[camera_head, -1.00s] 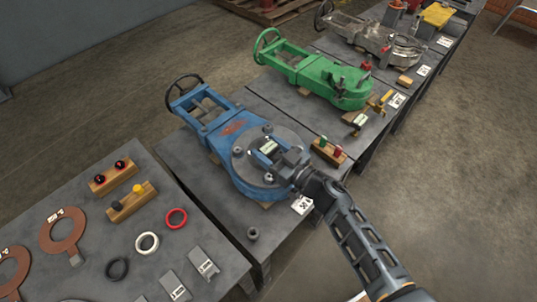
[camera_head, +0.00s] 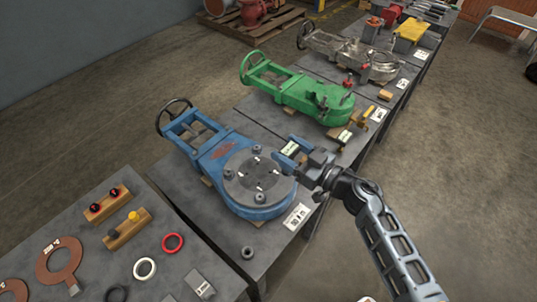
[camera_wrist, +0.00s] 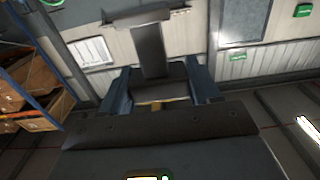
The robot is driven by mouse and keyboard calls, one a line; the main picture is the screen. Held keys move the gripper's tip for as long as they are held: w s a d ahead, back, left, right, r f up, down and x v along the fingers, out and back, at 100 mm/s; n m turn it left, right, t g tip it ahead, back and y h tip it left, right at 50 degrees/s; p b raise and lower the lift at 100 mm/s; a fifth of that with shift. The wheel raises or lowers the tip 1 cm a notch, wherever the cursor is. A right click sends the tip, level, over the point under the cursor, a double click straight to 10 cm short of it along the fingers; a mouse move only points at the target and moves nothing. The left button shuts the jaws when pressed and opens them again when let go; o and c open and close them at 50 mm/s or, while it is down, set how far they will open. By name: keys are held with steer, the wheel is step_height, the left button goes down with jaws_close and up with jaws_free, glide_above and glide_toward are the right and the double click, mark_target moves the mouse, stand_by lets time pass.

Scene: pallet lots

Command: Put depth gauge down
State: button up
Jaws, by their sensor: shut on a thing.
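My gripper (camera_head: 293,153) is shut on the depth gauge (camera_head: 290,149), whose small pale green-edged display shows between the blue fingers in the head view. My gripper holds it beyond the right rim of the blue valve's round flange, towards the green valve; its height above the table is hard to tell. In the wrist view, the dark grey gauge (camera_wrist: 149,52) stands upright between the fingers, with a crosspiece at its top. My gripper (camera_wrist: 160,88) has a finger on each side of it.
The blue valve (camera_head: 228,150) lies on the near table, with a printed tag (camera_head: 297,216) and a small nut (camera_head: 247,253) in front. The green valve (camera_head: 310,98) is behind. Rings and plug blocks lie on the left table.

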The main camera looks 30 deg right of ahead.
steer(key=d+r+b, duration=0.2)
steer(key=d+b, duration=0.1)
steer(key=d, duration=0.4)
steer(key=shift+w+a+f+b, duration=0.55)
steer(key=shift+w+a+f, duration=0.4)
steer(key=shift+a+f, duration=0.7)
steer(key=shift+w+a+f+b, duration=0.6)
steer(key=shift+w+a+f, duration=0.4)
steer(key=shift+a+f, duration=0.65)
steer(key=shift+w+a+f+b, duration=0.55)
steer(key=shift+w+a+f, duration=0.55)
steer(key=shift+f, duration=0.9)
steer(key=shift+s+a+f, duration=0.15)
steer(key=o, duration=1.5)
